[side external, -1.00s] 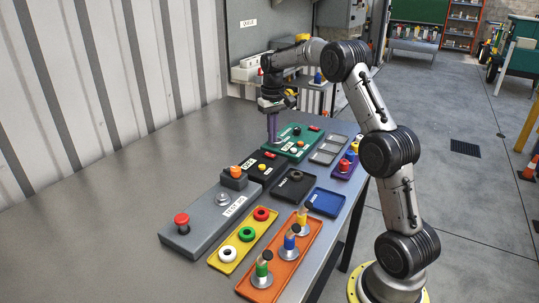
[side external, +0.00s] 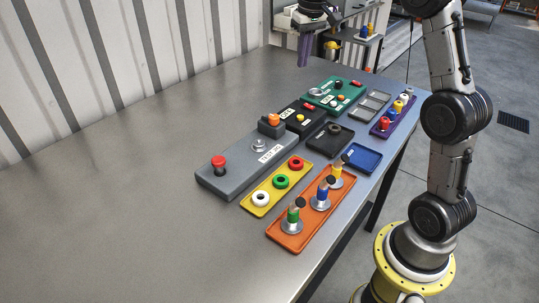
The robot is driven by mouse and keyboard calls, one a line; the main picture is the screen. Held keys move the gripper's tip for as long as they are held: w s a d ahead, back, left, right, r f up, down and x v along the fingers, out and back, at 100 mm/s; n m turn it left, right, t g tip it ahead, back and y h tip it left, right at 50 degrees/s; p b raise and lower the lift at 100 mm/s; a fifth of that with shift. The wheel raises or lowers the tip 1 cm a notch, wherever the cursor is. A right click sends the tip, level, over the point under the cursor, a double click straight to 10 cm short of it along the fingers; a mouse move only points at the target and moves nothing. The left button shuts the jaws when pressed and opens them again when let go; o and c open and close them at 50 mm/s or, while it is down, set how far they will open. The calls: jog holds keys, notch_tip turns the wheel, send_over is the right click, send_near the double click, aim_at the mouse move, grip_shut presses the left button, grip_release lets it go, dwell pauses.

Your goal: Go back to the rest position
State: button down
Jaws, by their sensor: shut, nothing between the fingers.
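My gripper (side external: 302,62) is at the top of the side external view, with its purple fingers pointing down. It is shut and empty, and it appears clear of the table and the panels. Its upper part and the top of my arm are cut off by the picture's edge. In the picture it is up and to the left of the green panel (side external: 350,87).
On the grey table (side external: 120,150) lie a grey box with a red button (side external: 219,163), a black panel (side external: 290,115), a yellow tray (side external: 262,210) of rings, an orange tray (side external: 300,242) of pegged pieces, a blue tray (side external: 363,158) and a purple tray (side external: 380,132). The table's left is bare.

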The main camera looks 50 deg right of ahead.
jog(key=s+a+r+n+t, duration=0.2)
jog(key=s+a+r, duration=0.1)
jog(key=s+a, duration=0.5)
jog(key=s+a+r+n+t, duration=0.1)
jog(key=s+a+r, duration=0.3)
jog(key=s+a, duration=0.4)
jog(key=s+a+f+n+t, duration=0.1)
jog(key=s+a+f, duration=0.2)
jog(key=s+f, duration=0.8)
jog(key=shift+s+a+f+y, duration=0.2)
jog(key=shift+s+y, duration=0.1)
jog(key=shift+y, duration=0.1)
